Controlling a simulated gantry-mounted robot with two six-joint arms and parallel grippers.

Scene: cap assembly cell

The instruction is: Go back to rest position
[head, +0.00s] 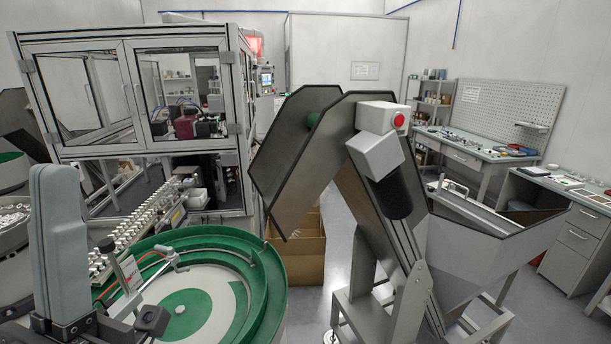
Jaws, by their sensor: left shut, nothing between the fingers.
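My left arm comes in at the lower left, with a grey upright link and dark parts below it. My left gripper (148,318) is low in the head view, over the near left side of the green bowl feeder (262,290). It is shut and I see nothing held in it. A small pale round piece (180,309) lies on the bowl's floor, to the right of the gripper and apart from it in the picture. My right gripper is not in view.
A grey hopper conveyor (290,150) with a red button (398,120) stands at centre right. A framed glass machine (130,90) is behind the bowl, with a row of white parts (150,222) before it. A cardboard box (298,255) and workbenches (470,150) stand farther back.

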